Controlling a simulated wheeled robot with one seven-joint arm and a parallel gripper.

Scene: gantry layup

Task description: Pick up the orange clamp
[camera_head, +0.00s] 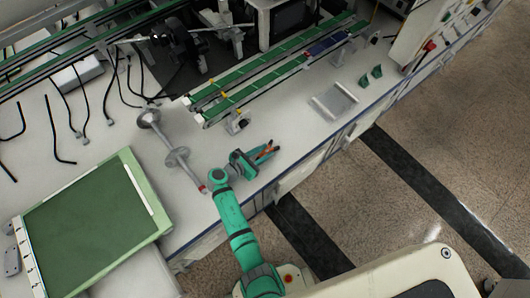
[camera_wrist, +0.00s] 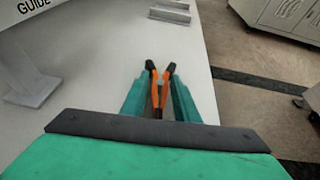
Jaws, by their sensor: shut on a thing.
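The orange clamp (camera_wrist: 158,94) shows in the wrist view between the two fingers of my gripper (camera_wrist: 160,85). It has orange arms and dark tips that point away from the wrist. In the head view, the clamp (camera_head: 266,151) is a small orange shape at the end of my green gripper (camera_head: 262,155), near the front edge of the white bench (camera_head: 290,145). My gripper is shut on the clamp. The rear part of the clamp is hidden behind my gripper's palm. I cannot tell whether the clamp touches the bench top.
A grey metal stand (camera_head: 178,157) lies left of my gripper. A green board (camera_head: 85,225) is at the far left. Green conveyor rails (camera_head: 260,75) run behind. A clear sheet or tray (camera_head: 334,101) and small green parts (camera_head: 371,76) are to the right. The floor (camera_head: 430,150) lies beyond the front edge.

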